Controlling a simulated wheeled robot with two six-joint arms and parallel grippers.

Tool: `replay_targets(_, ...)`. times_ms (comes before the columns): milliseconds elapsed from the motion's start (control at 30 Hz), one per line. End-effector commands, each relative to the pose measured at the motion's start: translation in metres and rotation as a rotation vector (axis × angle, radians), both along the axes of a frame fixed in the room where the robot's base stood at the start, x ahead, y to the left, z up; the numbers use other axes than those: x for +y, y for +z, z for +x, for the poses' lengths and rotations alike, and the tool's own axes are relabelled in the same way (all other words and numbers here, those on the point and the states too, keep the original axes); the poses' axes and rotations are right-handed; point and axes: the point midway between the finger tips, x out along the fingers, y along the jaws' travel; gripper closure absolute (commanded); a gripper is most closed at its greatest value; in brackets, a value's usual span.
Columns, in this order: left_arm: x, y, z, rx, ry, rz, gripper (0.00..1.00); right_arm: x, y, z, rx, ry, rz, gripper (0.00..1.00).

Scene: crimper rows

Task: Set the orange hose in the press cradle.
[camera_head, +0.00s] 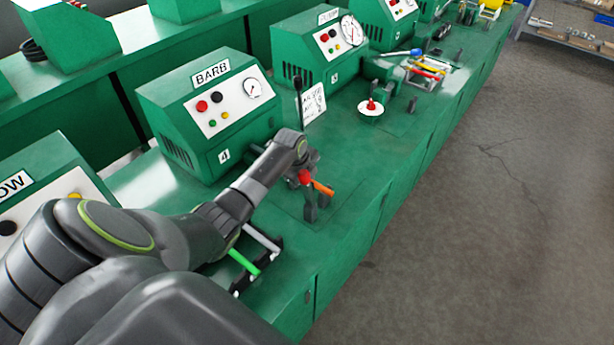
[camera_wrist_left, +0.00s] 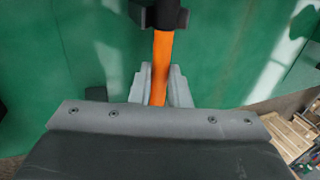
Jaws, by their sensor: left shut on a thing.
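The orange hose (camera_head: 323,188) is a short stick beside the press marked BARB. My left gripper (camera_head: 307,172) is above the bench there; in the left wrist view its grey fingers (camera_wrist_left: 160,88) are shut on the hose (camera_wrist_left: 162,55). A red piece (camera_head: 305,177) shows at the gripper. Dark upright prongs (camera_head: 310,208), seemingly the press cradle, stand just below the hose. In the wrist view a dark block (camera_wrist_left: 160,14) meets the hose's far end; I cannot tell whether it is cradle or fitting, or whether the hose rests in it. My right gripper is not in view.
The BARB press (camera_head: 212,105) stands behind, with a dark lever (camera_head: 299,100) and a white card (camera_head: 313,103). A black rack (camera_head: 272,250) with a green hose (camera_head: 243,262) and a pale hose (camera_head: 262,238) is nearer. A white disc with a red knob (camera_head: 370,108) stands farther along.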

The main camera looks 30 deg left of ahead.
Motion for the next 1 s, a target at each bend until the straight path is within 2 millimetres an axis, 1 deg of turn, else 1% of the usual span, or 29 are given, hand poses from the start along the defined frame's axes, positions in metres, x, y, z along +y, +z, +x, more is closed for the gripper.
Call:
replay_targets(133,0.0,0.001,0.0,-0.001,-0.001,0.0,1.0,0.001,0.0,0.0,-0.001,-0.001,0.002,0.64)
replay_targets(167,0.0,0.001,0.0,-0.001,-0.001,0.0,0.82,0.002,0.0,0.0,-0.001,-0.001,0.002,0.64)
replay_targets(333,0.0,0.001,0.0,-0.001,-0.001,0.0,0.6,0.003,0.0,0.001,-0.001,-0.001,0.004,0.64)
replay_targets(600,0.0,0.001,0.0,0.0,0.0,0.0,0.59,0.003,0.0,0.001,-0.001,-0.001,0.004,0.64)
replay_targets(733,0.001,0.005,-0.001,-0.002,-0.001,0.001,0.59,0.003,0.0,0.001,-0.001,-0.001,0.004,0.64)
replay_targets(867,0.001,0.017,-0.005,-0.004,-0.002,0.001,0.59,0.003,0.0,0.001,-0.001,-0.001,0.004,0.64)
replay_targets(1000,0.002,0.036,-0.012,-0.004,-0.001,0.002,0.59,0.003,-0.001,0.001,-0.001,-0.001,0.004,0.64)
